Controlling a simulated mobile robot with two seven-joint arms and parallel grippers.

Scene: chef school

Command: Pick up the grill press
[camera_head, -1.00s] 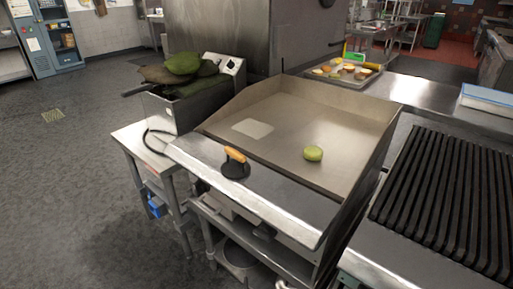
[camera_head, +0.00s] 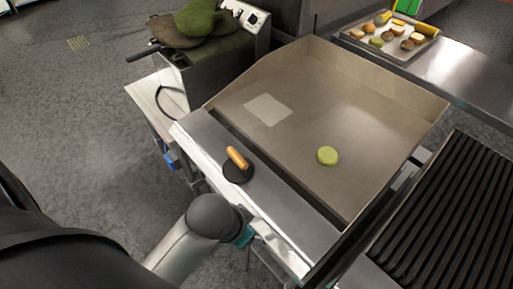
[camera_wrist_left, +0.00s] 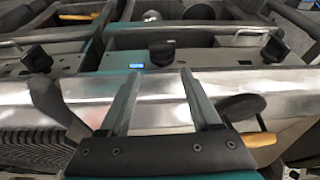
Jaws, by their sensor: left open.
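The grill press (camera_head: 236,173) has a round black base and a light wooden handle. It rests on the front steel ledge of the griddle (camera_head: 340,110). In the left wrist view, the press's dark disc (camera_wrist_left: 240,105) and wooden handle are at the right, outside my fingers. My left gripper (camera_wrist_left: 160,92) is open with nothing between its fingers, facing the steel front edge. In the head view my left arm reaches in below the press; its fingers are hidden there. My right gripper is in neither view.
A round green item (camera_head: 327,156) and a pale square (camera_head: 268,109) are on the griddle. A fryer (camera_head: 225,60) piled with green items stands left. A ribbed black grill (camera_head: 455,215) is at the right. A food tray (camera_head: 385,45) is at the back.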

